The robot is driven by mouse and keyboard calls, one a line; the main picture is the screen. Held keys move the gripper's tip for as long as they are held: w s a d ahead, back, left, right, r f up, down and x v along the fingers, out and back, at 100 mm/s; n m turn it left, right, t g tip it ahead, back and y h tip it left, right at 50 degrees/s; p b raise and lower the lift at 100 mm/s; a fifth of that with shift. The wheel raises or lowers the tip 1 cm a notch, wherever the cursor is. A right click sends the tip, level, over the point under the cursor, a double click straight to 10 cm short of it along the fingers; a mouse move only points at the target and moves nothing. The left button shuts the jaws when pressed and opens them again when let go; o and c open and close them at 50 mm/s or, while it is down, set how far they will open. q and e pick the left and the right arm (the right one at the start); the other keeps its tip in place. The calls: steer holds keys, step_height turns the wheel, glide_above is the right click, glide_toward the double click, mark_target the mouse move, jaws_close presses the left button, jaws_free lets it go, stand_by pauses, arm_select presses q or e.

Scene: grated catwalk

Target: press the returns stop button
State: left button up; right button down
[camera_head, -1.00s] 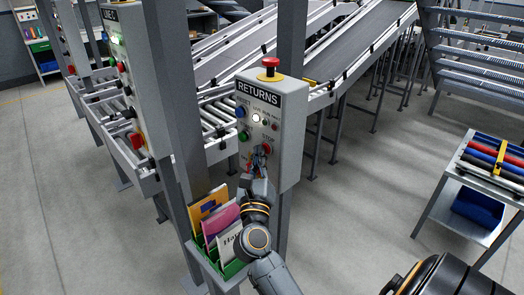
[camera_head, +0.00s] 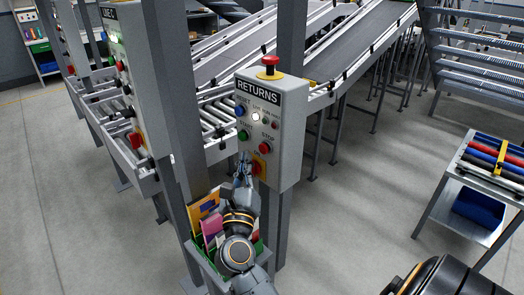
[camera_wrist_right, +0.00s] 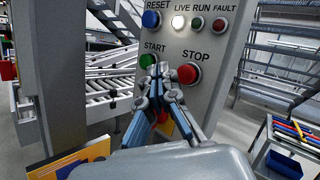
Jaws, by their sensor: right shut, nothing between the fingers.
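The grey returns box (camera_head: 290,140), labelled RETURNS, is fixed to a post. Its red STOP button (camera_head: 265,148) is uncovered and also shows in the right wrist view (camera_wrist_right: 187,73). The green START button (camera_head: 244,135) is left of it. My right gripper (camera_head: 242,160) is shut and empty in front of the box's lower left. In the right wrist view its closed fingertips (camera_wrist_right: 160,69) appear between START and STOP, left of STOP. I see no contact with STOP. My left gripper is not in view.
A red mushroom button on yellow (camera_head: 270,68) tops the box. A blue RESET button (camera_head: 241,111), a lit white lamp (camera_head: 256,117) and a red-and-yellow switch (camera_head: 257,168) share its face. A folder bin (camera_head: 204,258) stands below. A similar box (camera_head: 122,70) is left.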

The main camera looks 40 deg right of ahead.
steer(key=a, duration=0.2)
steer(key=shift+s+a, duration=0.1)
steer(key=shift+a, duration=0.3)
stand_by(0.6)
